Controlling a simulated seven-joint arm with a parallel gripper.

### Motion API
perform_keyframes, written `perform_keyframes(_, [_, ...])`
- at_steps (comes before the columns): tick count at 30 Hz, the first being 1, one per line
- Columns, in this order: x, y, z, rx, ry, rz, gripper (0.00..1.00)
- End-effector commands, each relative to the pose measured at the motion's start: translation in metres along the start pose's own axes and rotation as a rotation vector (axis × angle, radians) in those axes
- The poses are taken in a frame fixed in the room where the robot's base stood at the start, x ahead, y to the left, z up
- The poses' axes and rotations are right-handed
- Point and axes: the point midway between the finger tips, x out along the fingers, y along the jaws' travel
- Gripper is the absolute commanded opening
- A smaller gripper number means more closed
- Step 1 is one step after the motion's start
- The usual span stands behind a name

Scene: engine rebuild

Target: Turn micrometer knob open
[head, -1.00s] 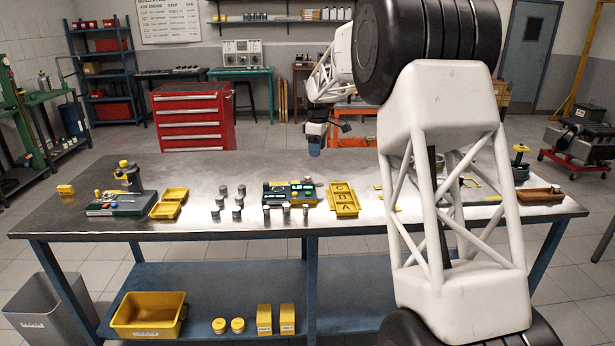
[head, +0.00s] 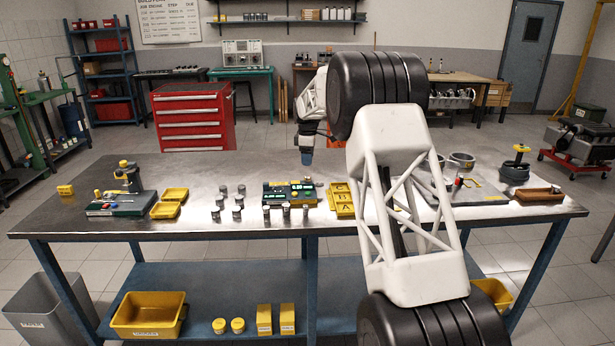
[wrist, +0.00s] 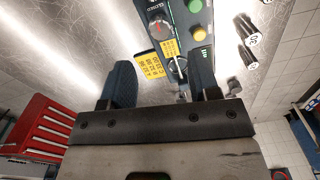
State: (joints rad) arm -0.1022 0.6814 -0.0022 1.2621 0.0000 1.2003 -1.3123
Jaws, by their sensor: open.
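My gripper (head: 307,157) hangs above the back of the steel bench, over and behind the green-and-yellow bench device (head: 291,194). In the wrist view my gripper (wrist: 162,76) is open, its two dark blue fingers apart with nothing held between them. Beyond the fingertips is the green panel of the device (wrist: 182,12), with a dark round knob (wrist: 160,26) bearing a red mark, beside lettering that seems to read "CLOSED". A green button and a yellow button sit on the same panel. I cannot tell whether this knob is the micrometer knob. The fingers appear clear of it.
Several grey cylindrical parts (head: 238,200) stand left of the device. Yellow lettered trays (head: 342,198) lie to its right, partly behind my arm. A green-based instrument (head: 116,205) stands at the bench's left. The bench's back left is clear. A red tool chest (head: 193,116) stands behind.

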Motion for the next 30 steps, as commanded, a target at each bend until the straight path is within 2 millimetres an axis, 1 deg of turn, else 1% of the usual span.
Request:
perform_keyframes(5, [0.002, 0.000, 0.000, 0.000, 0.000, 0.000, 0.56])
perform_keyframes(8, [0.007, 0.000, 0.000, 0.000, 0.000, -0.001, 0.56])
perform_keyframes(14, [0.025, -0.001, 0.000, 0.001, -0.001, -0.002, 0.56])
perform_keyframes(24, [0.065, 0.000, 0.000, 0.001, -0.001, -0.001, 0.56])
perform_keyframes(30, [0.076, 0.000, 0.000, 0.001, 0.000, 0.001, 0.56])
